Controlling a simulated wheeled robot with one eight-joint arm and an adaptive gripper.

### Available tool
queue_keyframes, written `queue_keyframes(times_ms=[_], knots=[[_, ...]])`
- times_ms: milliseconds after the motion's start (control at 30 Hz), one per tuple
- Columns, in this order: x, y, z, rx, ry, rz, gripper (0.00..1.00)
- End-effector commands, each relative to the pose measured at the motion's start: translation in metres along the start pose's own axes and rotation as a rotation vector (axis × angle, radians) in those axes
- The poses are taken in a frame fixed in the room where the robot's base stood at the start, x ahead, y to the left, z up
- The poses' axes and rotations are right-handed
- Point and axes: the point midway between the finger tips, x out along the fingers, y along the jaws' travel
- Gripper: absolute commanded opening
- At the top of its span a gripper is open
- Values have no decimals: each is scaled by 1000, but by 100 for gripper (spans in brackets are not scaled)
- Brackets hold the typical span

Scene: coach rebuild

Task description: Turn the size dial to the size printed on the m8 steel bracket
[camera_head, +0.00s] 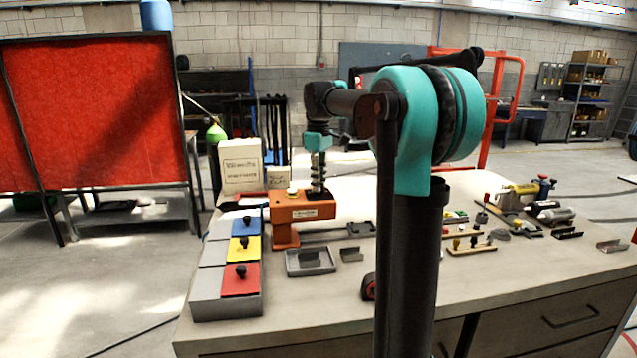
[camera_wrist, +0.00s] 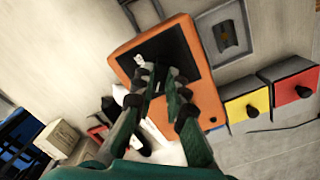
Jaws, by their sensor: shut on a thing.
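The orange machine (camera_head: 303,211) stands at the back left of the workbench, with a black panel on top in the wrist view (camera_wrist: 193,42). My gripper (camera_head: 318,188) points down onto this top. In the wrist view my gripper (camera_wrist: 160,76) has its two fingers on either side of the size dial, which they mostly hide. A small white knob (camera_wrist: 139,61) is beside the fingertips. A grey tray (camera_head: 290,268) in front of the machine holds a grey bracket-like piece (camera_head: 311,258). Another small grey bracket (camera_head: 350,254) lies right of it. No printed size is legible.
Grey boxes with blue (camera_head: 247,226), yellow (camera_head: 244,249) and red (camera_head: 240,279) knobbed lids line the bench's left edge. Cartons (camera_head: 240,167) stand behind. Several tools and parts, including a dark channel bracket (camera_head: 568,233), lie at the right. The front middle of the bench is mostly clear.

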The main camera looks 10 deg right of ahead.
Motion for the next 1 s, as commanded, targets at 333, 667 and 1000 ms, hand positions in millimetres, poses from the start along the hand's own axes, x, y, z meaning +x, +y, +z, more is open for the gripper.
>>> queue_keyframes(times_ms=[333, 667, 1000], knots=[[0, 0, 1, 1, -1, -1, 21], [0, 0, 0, 1, 0, 0, 34], [-33, 0, 0, 1, 0, 0, 34]])
